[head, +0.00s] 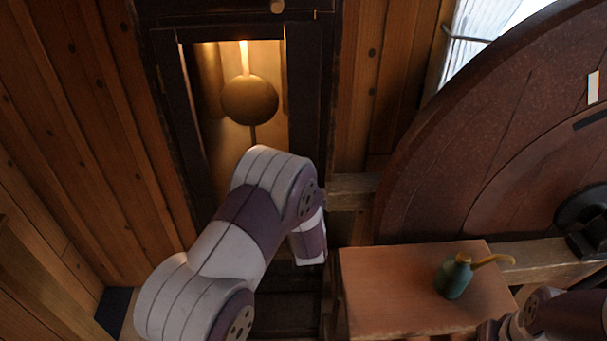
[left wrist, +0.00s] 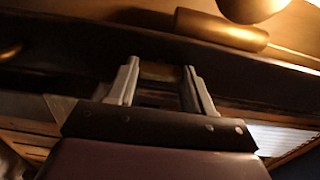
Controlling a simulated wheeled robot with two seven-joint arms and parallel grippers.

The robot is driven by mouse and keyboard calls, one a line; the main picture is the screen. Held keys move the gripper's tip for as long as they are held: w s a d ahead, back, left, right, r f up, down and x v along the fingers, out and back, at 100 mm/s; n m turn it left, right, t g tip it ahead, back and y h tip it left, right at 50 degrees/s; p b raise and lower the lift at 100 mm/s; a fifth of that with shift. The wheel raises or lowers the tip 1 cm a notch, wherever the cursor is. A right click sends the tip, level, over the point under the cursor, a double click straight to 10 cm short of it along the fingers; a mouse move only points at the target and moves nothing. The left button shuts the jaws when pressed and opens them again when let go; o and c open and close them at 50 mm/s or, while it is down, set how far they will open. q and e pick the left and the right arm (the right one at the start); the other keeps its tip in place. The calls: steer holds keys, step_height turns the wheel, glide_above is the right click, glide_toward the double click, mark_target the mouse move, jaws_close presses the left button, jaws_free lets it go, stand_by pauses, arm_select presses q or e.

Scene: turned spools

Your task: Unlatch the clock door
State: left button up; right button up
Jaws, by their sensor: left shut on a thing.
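The tall clock's door has a dark frame (head: 305,105) around a window, with a round brass pendulum bob (head: 250,100) behind it. The door looks closed. My left arm reaches up from the bottom in front of the clock's lower part, and its hand is hidden in the head view. In the left wrist view my left gripper (left wrist: 162,76) is at the dark door frame (left wrist: 70,48), its two fingers either side of a small brass piece (left wrist: 160,70), seemingly the latch. The gripper is shut on it. My right gripper is out of view.
A big round dark-red wooden wheel (head: 460,130) fills the right side. Below it, a wooden box top (head: 390,290) carries a green oil can (head: 453,279) with a brass spout. Plank walls (head: 90,130) close in on the left.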

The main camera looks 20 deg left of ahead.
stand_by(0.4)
arm_select(q)
steer(key=o, duration=1)
steer(key=shift+o, duration=0.2)
steer(key=b+v, duration=0.2)
steer(key=v, duration=1)
steer(key=shift+s+d, duration=0.2)
steer(key=shift+s, duration=0.1)
